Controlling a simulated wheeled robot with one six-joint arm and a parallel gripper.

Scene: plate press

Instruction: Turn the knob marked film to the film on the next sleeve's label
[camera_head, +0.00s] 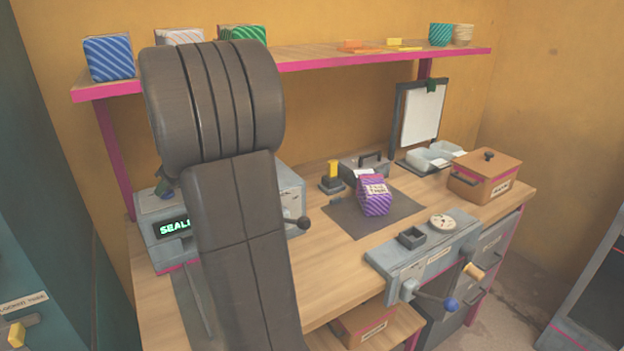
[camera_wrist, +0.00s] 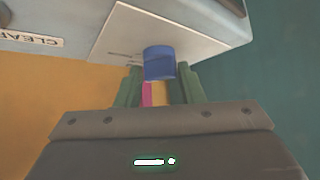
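In the wrist view a blue knob (camera_wrist: 159,62) sticks out from a pale grey panel (camera_wrist: 125,35). Small marks on the panel beside it are too small to read. My gripper (camera_wrist: 160,75) has its two green fingers apart, one on each side of the knob, with a gap between them. A purple striped sleeve (camera_head: 375,205) with a white label (camera_head: 375,189) stands on the dark mat (camera_head: 345,220). I cannot read the label surely.
A grey machine (camera_head: 160,250) with a lit display reading "SEAL" stands at the left, partly behind my arm. A grey press (camera_head: 425,262) with a blue-ended lever stands at the front right. A lidded box (camera_head: 485,178) and a clipboard (camera_head: 422,112) are behind. Striped sleeves line the shelf (camera_head: 320,62).

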